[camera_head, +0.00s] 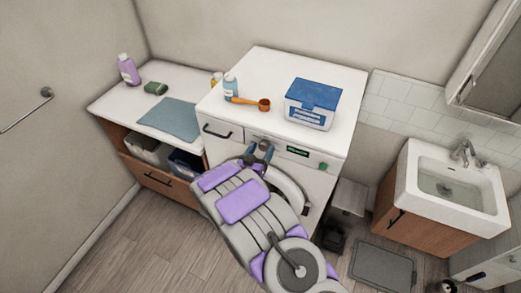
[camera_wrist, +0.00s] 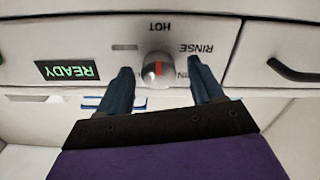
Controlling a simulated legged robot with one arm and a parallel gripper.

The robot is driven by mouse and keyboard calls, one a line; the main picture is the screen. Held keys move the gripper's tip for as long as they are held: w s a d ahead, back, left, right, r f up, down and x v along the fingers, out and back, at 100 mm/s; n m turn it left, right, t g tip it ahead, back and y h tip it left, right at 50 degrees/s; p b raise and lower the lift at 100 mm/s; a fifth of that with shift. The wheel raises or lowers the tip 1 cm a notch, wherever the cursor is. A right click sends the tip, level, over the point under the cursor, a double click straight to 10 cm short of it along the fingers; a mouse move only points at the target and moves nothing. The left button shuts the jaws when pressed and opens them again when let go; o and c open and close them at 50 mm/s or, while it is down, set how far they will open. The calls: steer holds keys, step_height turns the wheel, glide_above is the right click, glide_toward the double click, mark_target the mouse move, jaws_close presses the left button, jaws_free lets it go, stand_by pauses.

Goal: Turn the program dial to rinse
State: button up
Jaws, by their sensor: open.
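The program dial (camera_wrist: 158,70) is a round silver knob with a red mark on the washing machine's front panel (camera_wrist: 215,42). The wrist view is upside down; there the red mark points up towards the word HOT (camera_wrist: 160,27). The word RINSE (camera_wrist: 197,48) is up and right of the dial. My gripper (camera_wrist: 161,66) is open, with one dark blue finger on each side of the dial and visible gaps between. In the head view my gripper (camera_head: 260,150) is at the panel of the washing machine (camera_head: 275,75), and the dial is hidden there.
A lit READY display (camera_wrist: 67,70) and a drawer handle (camera_wrist: 292,70) flank the dial. On top of the machine are a blue-lidded box (camera_head: 313,102), an orange scoop (camera_head: 250,102) and a bottle (camera_head: 231,88). A sink (camera_head: 455,190) stands at right.

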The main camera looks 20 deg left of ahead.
steer(key=shift+w, duration=0.15)
steer(key=shift+c, duration=0.2)
steer(key=c, duration=1)
steer(key=shift+m+b, duration=0.35)
steer(key=shift+m, duration=0.05)
steer(key=shift+m+b, duration=0.5)
steer(key=shift+b, duration=0.05)
steer(key=m+b, duration=0.1)
steer(key=b, duration=0.1)
steer(key=m+b, duration=0.3)
steer(key=m, duration=0.1)
steer(key=shift+f+b, duration=0.25)
steer(key=shift+b, duration=0.15)
steer(key=m+b, duration=0.4)
steer(key=b, duration=0.1)
steer(key=shift+r+m+b, duration=0.15)
steer(key=shift+m+b, duration=0.2)
steer(key=shift+m, duration=0.05)
steer(key=shift+d, duration=0.1)
